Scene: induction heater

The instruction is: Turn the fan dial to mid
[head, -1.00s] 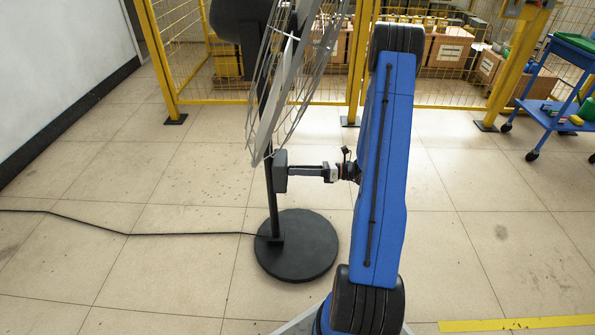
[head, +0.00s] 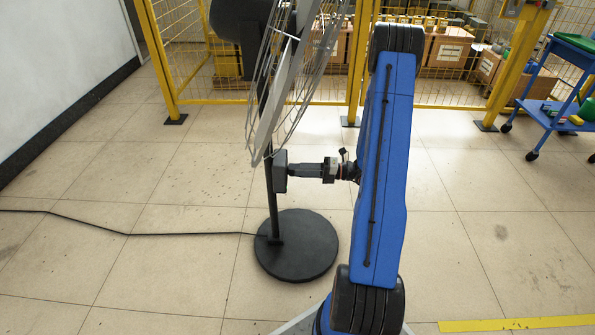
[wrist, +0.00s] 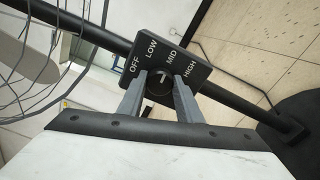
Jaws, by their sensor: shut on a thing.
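The fan's black control box (wrist: 205,72) carries the labels OFF, LOW, MID and HIGH. Its round black dial (wrist: 159,86) has a small white mark pointing upward and slightly right, roughly toward MID; the exact setting is hard to tell. My gripper (wrist: 160,88) is shut on the dial, one grey finger on each side. In the head view, my gripper (head: 291,170) reaches left to the control box (head: 280,171) on the fan's pole. The dial's face is hidden there.
The fan's wire cage (head: 285,85) leans close above my gripper. The pole stands on a round black base (head: 296,246), with a cord running left across the floor. A yellow fence (head: 235,101) stands behind, and a blue cart (head: 545,115) at right.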

